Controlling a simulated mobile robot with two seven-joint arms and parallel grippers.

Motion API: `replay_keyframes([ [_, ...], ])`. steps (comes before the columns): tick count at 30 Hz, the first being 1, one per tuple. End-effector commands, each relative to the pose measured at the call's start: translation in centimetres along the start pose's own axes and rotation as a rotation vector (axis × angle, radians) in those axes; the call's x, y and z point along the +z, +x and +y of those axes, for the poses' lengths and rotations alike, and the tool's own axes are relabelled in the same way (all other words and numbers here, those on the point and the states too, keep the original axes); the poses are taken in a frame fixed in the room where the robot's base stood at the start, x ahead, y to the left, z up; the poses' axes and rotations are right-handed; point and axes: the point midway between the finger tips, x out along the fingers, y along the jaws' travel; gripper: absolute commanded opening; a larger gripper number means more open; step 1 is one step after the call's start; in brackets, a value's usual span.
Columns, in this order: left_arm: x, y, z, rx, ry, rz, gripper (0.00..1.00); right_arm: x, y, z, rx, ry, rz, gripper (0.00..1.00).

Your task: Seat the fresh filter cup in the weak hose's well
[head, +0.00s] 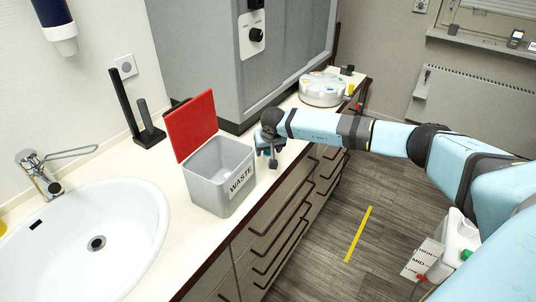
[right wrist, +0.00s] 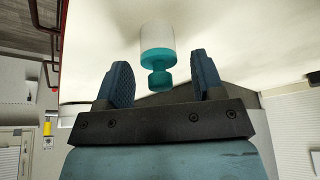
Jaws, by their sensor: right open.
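My right gripper (head: 271,152) is over the counter edge, just right of the waste bin. In the right wrist view its two dark fingers (right wrist: 157,82) are open and apart. A white cup with a teal band and teal knob (right wrist: 158,57) shows between and beyond the fingertips, its knob towards the gripper. The fingers do not appear to touch it. I cannot tell from its look whether it is the fresh filter cup. It cannot be made out in the head view. No hose or well can be made out. My left gripper is not in view.
The grey waste bin (head: 205,183) has its red lid (head: 191,125) raised. A sink (head: 98,240) lies to the left. A large grey cabinet (head: 245,60) stands behind, and a round white container (head: 321,90) sits farther along the counter. Yellow tape (head: 358,234) marks the open floor.

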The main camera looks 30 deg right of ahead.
Motion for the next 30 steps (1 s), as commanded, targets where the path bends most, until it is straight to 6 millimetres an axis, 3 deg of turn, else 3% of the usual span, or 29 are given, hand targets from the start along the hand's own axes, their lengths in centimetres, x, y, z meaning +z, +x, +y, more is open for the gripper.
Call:
replay_keyframes([
  [4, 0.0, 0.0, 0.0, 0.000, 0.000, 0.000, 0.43, 0.0, 0.0, 0.0, 0.000, 0.000, 0.000, 0.62],
  [9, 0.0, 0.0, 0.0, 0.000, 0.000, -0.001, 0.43, 0.0, -0.1, 0.0, 0.000, 0.000, 0.000, 0.23],
  [11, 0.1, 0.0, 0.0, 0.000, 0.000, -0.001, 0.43, 0.0, -0.1, 0.0, 0.000, 0.000, 0.000, 0.12],
  [23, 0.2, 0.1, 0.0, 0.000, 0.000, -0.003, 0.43, -0.1, -0.2, 0.0, -0.001, 0.001, 0.001, 0.12],
  [30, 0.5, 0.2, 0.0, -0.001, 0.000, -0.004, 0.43, -1.0, -2.3, 0.0, -0.002, 0.001, 0.003, 0.12],
])
